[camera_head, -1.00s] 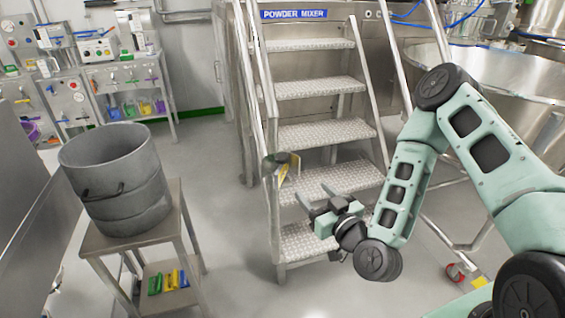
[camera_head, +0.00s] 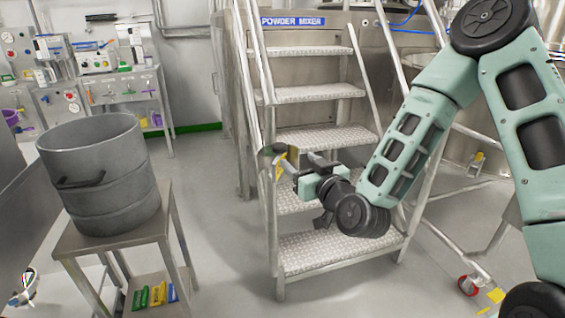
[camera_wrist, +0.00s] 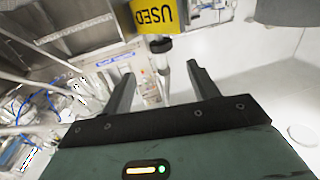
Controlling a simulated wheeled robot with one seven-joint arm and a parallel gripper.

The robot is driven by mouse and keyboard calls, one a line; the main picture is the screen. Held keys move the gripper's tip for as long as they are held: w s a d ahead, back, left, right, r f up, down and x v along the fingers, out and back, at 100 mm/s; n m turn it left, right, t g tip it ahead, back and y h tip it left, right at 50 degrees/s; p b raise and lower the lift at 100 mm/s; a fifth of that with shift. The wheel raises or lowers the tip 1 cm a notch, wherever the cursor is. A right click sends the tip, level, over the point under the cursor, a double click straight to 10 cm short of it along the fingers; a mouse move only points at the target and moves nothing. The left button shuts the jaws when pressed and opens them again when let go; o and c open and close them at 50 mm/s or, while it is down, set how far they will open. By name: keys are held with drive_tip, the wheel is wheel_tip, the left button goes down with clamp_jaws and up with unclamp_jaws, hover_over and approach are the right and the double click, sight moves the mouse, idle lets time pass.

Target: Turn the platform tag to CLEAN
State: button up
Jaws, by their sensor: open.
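The platform tag (camera_wrist: 155,16) is a yellow plate reading USED. It appears upside down at the top of the wrist view, cut off by the picture edge. Below it a short pale stem with a dark collar (camera_wrist: 161,46) lies in line with the gap between my fingers. In the head view the yellow tag (camera_head: 281,165) sits on the left stair rail, partly hidden by my gripper (camera_head: 299,164). My gripper is open and empty, its fingers close to the tag. In the wrist view the gripper (camera_wrist: 161,76) shows a clear gap; I cannot tell whether it touches the stem.
The metal steps (camera_head: 322,137) with side rails stand under a POWDER MIXER sign (camera_head: 305,21). A grey drum (camera_head: 100,170) stands on a small table (camera_head: 118,240) at left, with coloured scoops (camera_head: 155,295) on its lower shelf. Open floor lies between table and steps.

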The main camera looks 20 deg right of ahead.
sight(284, 150)
drive_tip(key=b, duration=0.3)
drive_tip(key=shift+w+a+f, duration=0.15)
drive_tip(key=shift+w+f, duration=0.05)
drive_tip(key=shift+f, duration=0.15)
drive_tip(key=w, duration=0.3)
drive_tip(key=w+a, duration=0.1)
drive_tip(key=w, duration=0.4)
drive_tip(key=shift+w+a+r, duration=0.25)
drive_tip(key=shift+w, duration=0.05)
drive_tip(key=c, duration=1)
